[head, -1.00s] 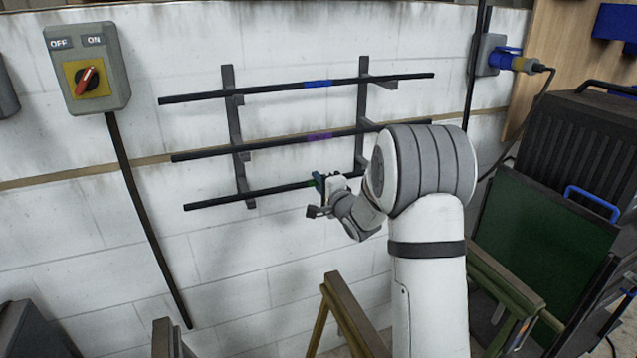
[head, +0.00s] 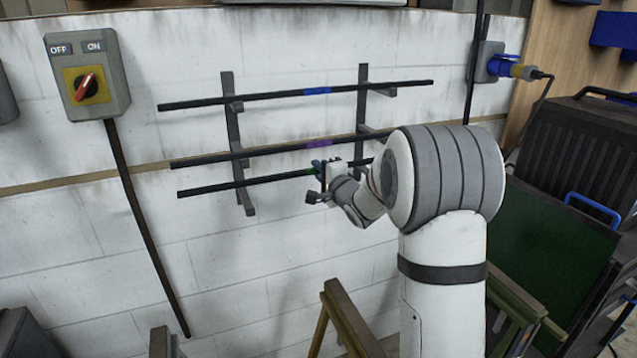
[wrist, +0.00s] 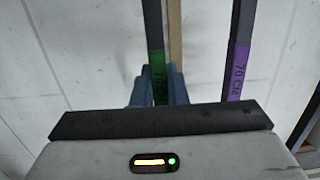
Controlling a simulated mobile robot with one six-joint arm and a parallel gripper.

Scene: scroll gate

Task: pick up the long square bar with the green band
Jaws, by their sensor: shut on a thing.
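The long dark bar with the green band (head: 230,186) hangs nearly level in front of the white wall, clear above the lowest rack arms. My gripper (head: 319,174) is shut on it at its green band. In the wrist view the green band (wrist: 157,73) lies between my blue fingertips (wrist: 156,92), with part of its lettering showing. My gripper and arm hide some of the bar's right part in the head view.
The bar with the purple band (head: 230,157) lies close above, on the middle rack arms. The bar with the blue band (head: 250,97) lies on the top arms. The left rack upright (head: 237,150) stands behind the bars. A trestle (head: 335,310) stands below.

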